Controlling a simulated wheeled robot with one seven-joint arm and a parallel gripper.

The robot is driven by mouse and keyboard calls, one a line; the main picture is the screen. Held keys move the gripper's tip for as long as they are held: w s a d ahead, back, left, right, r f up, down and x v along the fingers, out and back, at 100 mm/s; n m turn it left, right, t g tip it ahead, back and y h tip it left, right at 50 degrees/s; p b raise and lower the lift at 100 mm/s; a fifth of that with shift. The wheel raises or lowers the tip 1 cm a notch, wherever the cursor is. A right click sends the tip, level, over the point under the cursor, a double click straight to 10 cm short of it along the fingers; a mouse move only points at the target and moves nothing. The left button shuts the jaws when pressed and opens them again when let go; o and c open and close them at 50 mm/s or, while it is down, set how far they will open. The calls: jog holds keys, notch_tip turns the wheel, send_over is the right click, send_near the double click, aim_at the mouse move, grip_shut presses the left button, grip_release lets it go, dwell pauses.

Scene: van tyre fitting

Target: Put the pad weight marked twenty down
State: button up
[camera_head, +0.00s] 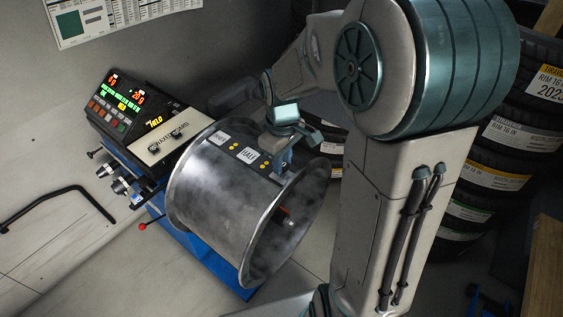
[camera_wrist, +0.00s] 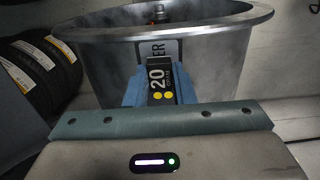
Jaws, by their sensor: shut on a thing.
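The pad weight marked twenty (camera_wrist: 160,82) is a dark block with a white 20 and two yellow dots in the wrist view. My gripper (camera_wrist: 161,90) is shut on it, with a blue finger on each side. In the head view my gripper (camera_head: 281,160) is at the right rim of the grey wheel rim (camera_head: 225,205), by its upper surface. The weight is not clear in the head view. In the wrist view the wheel rim (camera_wrist: 110,70) stands just behind the weight. I cannot tell whether the weight touches it.
The wheel rim is mounted on a blue balancing machine (camera_head: 195,240) with a lit display panel (camera_head: 122,105). White labels (camera_head: 246,154) and yellow dots lie along the rim's upper side. Stacked tyres (camera_head: 490,165) stand at the right. A black bent bar (camera_head: 60,192) is at the left.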

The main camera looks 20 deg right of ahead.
jog(key=shift+f, duration=0.95)
jog(key=shift+f, duration=0.15)
jog(key=o, duration=0.9)
jog(key=shift+o, duration=0.2)
